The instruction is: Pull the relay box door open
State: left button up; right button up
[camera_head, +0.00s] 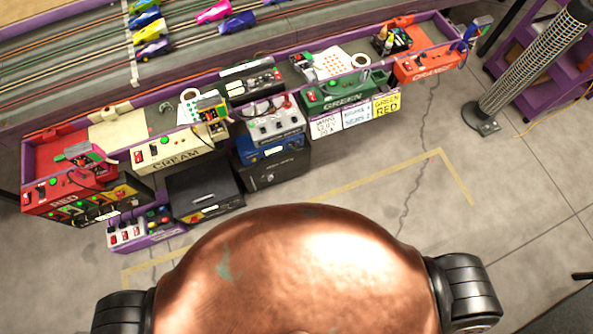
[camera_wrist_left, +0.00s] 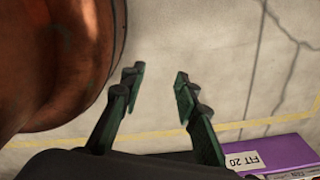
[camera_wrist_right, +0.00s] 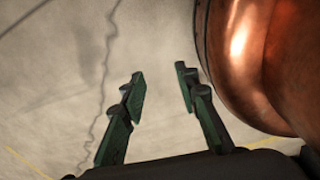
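A black box (camera_head: 272,168) with small pale lettering on its front stands under the bench, below a blue control unit. Another black box (camera_head: 205,192) is left of it. I cannot tell for sure which is the relay box, and no door stands visibly open. My left gripper (camera_wrist_left: 160,76) is open and empty in the left wrist view, above bare floor. My right gripper (camera_wrist_right: 160,76) is open and empty in the right wrist view, also above bare floor. Neither gripper shows in the head view, and both appear apart from the boxes.
A purple-edged bench with a slot track (camera_head: 60,62) spans the back, with red, cream (camera_head: 165,152), green (camera_head: 345,95) and orange (camera_head: 428,63) control stations. A purple low unit (camera_head: 150,232) sits front left. Yellow tape (camera_head: 380,172) marks open floor. A mesh column (camera_head: 530,60) stands right.

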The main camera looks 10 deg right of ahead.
aim_at(290, 164)
jog(key=z, duration=0.05)
jog(key=k, duration=0.4)
jog(key=u, duration=1.2)
jog(key=k, duration=0.35)
jog(key=u, duration=0.4)
